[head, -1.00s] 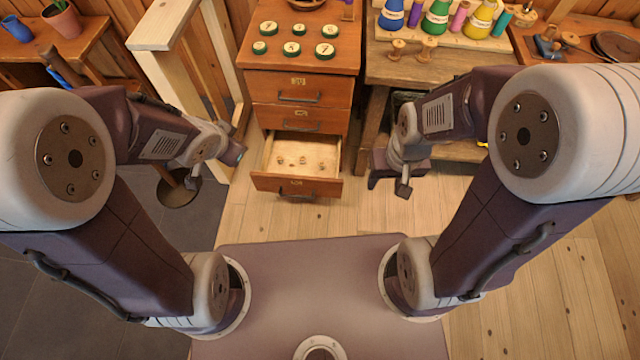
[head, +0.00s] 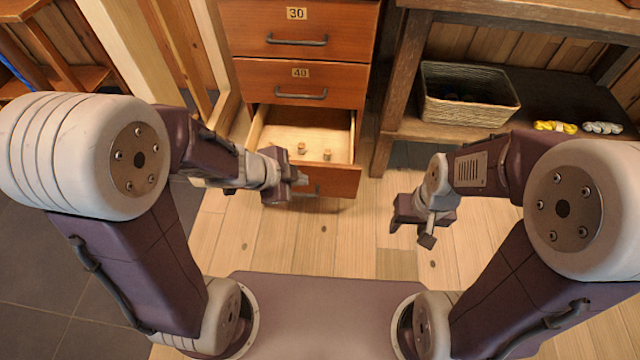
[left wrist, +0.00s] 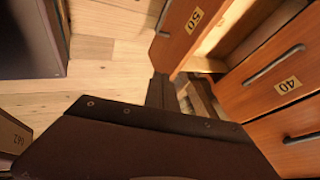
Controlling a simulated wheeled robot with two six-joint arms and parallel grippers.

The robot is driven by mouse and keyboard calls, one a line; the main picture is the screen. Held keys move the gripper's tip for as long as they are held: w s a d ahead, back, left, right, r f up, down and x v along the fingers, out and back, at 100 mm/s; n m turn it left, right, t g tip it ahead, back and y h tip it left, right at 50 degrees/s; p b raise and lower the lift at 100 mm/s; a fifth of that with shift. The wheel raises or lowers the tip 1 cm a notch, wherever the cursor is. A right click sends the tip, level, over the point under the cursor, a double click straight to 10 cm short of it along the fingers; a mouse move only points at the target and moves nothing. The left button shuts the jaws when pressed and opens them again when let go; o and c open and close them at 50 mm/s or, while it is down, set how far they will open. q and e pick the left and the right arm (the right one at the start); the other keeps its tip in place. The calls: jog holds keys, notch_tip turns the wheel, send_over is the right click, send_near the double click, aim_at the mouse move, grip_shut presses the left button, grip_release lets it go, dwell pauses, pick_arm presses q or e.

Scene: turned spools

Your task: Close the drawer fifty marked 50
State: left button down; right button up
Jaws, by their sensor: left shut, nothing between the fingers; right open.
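The drawer marked 50 (head: 338,181) is the lowest in the wooden cabinet and stands pulled out, with small wooden spools (head: 326,155) inside. Its 50 label shows in the left wrist view on the drawer front (left wrist: 183,33); in the head view my left gripper hides the label and part of the front. My left gripper (head: 302,179) is shut and empty, at the left part of the drawer front. In the left wrist view its fingers (left wrist: 160,92) are close to the front; I cannot tell whether they touch. My right gripper (head: 410,232) is open and empty, right of the drawer above the floor.
The drawers marked 40 (head: 300,84) and 30 (head: 297,30) above are shut. A wooden bench (head: 392,95) stands to the right, with a wicker basket (head: 468,97) and yarn skeins (head: 556,127) on its low shelf. A pale wooden frame (head: 168,50) stands left. The floor before the drawer is clear.

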pick_arm(q)
jog(key=b, duration=0.2)
send_near(327, 173)
jog(key=s+x, duration=0.1)
jog(key=x, duration=0.3)
jog(key=shift+w+f, duration=0.15)
jog(key=shift+w, duration=0.45)
